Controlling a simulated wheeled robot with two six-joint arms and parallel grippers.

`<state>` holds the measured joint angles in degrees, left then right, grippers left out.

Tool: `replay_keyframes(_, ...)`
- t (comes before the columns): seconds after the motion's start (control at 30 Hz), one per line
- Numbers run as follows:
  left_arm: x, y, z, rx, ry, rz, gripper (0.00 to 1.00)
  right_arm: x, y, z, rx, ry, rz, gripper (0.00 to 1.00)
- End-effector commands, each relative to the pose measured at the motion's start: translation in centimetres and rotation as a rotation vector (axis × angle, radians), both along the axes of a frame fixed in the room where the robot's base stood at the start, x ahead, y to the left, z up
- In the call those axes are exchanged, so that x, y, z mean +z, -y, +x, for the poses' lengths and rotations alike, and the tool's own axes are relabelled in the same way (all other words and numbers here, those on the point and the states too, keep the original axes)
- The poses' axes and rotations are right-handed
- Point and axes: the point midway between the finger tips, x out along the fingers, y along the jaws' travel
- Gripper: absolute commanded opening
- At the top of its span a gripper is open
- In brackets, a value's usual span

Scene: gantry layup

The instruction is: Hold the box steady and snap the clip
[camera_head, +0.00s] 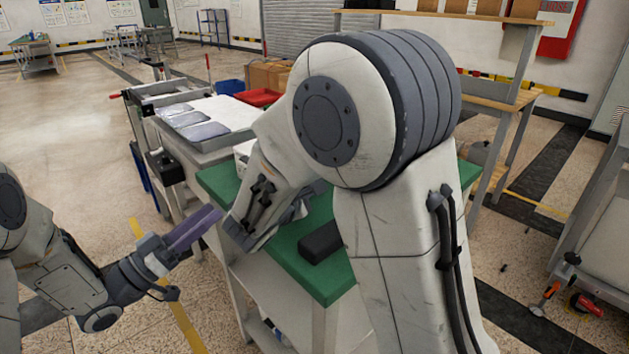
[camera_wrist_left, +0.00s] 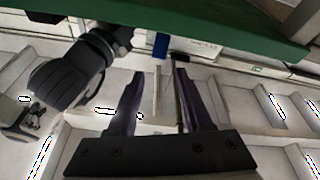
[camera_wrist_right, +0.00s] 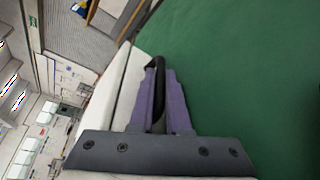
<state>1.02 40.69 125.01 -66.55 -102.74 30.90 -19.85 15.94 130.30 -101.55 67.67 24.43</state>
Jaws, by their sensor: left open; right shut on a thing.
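A small black box (camera_head: 320,242) lies on the green tabletop (camera_head: 328,283), close to my right arm, which partly covers it. My left gripper (camera_head: 196,228) is open and empty, off the left side of the table. In the left wrist view its two purple fingers (camera_wrist_left: 157,98) are apart with nothing between them. In the right wrist view my right gripper (camera_wrist_right: 158,88) is shut on a dark, rounded thing (camera_wrist_right: 158,112) above the tabletop. Most of that thing is hidden by the fingers, so I cannot tell whether it is the clip. The head view hides these fingertips behind my arm.
A bench with grey pads on a white top (camera_head: 228,112) stands behind the green table. A red tray (camera_head: 258,97) and a blue bin (camera_head: 231,86) are at its far end. The green table's edge (camera_wrist_left: 200,30) crosses the top of the left wrist view.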

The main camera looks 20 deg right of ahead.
Motion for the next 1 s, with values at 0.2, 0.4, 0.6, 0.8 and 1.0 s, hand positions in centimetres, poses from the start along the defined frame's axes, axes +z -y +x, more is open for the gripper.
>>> replay_keyframes(0.2,0.0,0.0,0.0,0.000,0.000,0.000,0.50,0.0,0.0,0.0,0.001,0.001,-0.001,0.00)
replay_keyframes(0.4,0.0,0.0,0.0,0.000,0.000,0.000,0.50,0.0,0.0,0.0,0.001,0.001,-0.001,0.00)
replay_keyframes(0.6,0.1,-0.1,0.0,0.019,0.057,0.030,0.00,0.1,0.0,0.0,0.000,0.001,0.000,0.00)
replay_keyframes(0.8,0.6,-0.4,-0.2,0.109,0.356,0.185,0.00,0.1,0.0,0.0,0.000,0.001,0.000,0.00)
replay_keyframes(1.0,1.1,-0.9,-0.5,0.219,0.795,0.402,0.00,0.1,0.0,0.0,0.000,0.001,0.000,0.00)
